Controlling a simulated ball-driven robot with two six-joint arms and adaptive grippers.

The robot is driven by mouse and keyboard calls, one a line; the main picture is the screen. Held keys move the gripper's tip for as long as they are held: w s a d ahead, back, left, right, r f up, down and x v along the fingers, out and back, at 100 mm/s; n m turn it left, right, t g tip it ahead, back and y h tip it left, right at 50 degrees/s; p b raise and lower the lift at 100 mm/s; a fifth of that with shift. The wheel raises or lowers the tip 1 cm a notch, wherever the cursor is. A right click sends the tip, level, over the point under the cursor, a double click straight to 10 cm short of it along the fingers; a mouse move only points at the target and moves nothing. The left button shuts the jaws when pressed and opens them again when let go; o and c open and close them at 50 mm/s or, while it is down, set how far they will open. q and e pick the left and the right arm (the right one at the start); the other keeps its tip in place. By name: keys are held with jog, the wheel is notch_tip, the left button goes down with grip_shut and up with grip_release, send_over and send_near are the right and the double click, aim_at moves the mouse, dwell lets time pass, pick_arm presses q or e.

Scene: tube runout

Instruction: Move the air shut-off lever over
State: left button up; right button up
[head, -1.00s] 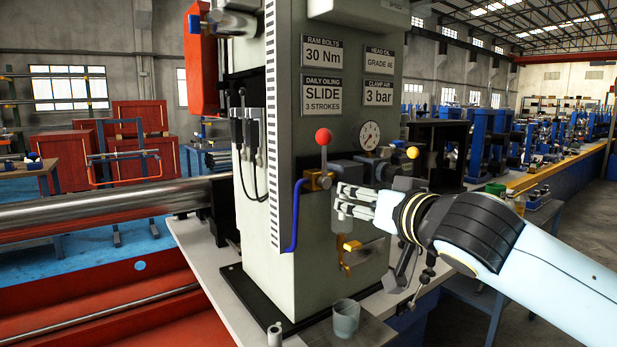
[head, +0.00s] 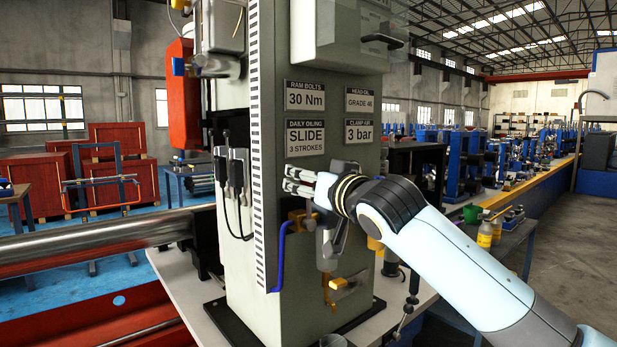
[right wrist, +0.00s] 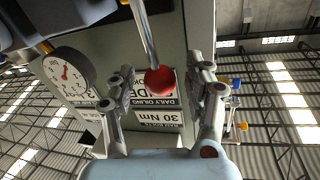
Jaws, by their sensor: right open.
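The air shut-off lever shows in the right wrist view as a metal rod with a red ball knob (right wrist: 160,80). In the head view my right gripper and arm hide the knob; a brass fitting (head: 297,216) shows just below the fingers. My right gripper (head: 291,180) is open in front of the grey machine column. In the wrist view the knob lies between its two spread fingers, with a visible gap on each side; I cannot tell how deep it sits between them. My left gripper is not in view.
A pressure gauge (right wrist: 68,74) is close to the lever in the wrist view. A blue pipe (head: 279,258) runs down the column's edge. Label plates (head: 306,138) are just above the gripper.

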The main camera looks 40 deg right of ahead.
jog(key=shift+w, duration=0.1)
grip_shut()
dwell(0.3)
jog(key=shift+f, duration=0.1)
